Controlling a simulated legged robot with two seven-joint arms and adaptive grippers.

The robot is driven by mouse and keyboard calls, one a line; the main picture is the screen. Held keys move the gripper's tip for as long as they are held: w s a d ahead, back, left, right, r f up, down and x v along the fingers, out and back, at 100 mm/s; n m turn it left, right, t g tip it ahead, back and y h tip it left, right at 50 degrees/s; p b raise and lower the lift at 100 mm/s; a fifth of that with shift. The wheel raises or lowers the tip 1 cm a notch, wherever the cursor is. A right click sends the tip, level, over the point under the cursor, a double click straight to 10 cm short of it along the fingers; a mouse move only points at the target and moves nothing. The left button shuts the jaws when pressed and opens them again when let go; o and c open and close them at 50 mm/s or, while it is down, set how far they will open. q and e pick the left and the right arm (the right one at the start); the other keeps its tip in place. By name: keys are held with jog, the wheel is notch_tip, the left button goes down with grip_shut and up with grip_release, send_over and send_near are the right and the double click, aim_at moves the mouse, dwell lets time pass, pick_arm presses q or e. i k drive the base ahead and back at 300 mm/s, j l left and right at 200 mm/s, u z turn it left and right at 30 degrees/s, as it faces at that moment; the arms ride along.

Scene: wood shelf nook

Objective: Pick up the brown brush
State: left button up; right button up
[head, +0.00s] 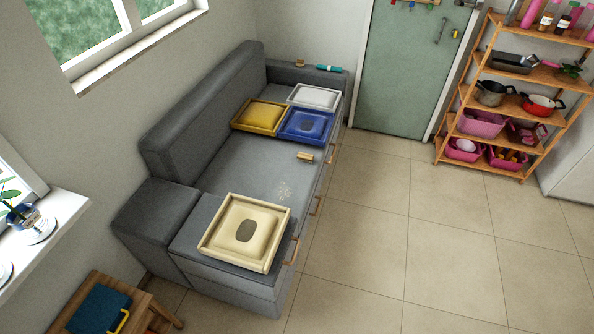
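A small tan-brown object (305,156) lies on the grey sofa seat (255,165) near its front edge, just in front of the blue cushion. It looks like a brush, but it is too small to be sure. Another small brown object (300,63) sits on the sofa's far armrest beside a teal cylinder (328,69); I cannot tell if it is a brush. Neither of my grippers is in view.
A wooden shelf (511,109) with pots and pink baskets stands right of a green door (408,70). The tiled floor (420,230) is clear.

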aim_at(302, 156)
jog(key=i+l+u, duration=0.1)
jog(key=i+l, duration=0.4)
jog(key=l, duration=0.2)
jog(key=i+l+u, duration=0.15)
jog(key=i+l, duration=0.15)
jog(key=i+l+u, duration=0.1)
jog(key=l, duration=0.35)
jog(key=i+l, duration=0.35)
jog(key=i+l+u, duration=0.15)
jog(key=l, duration=0.35)
jog(key=i, duration=0.05)
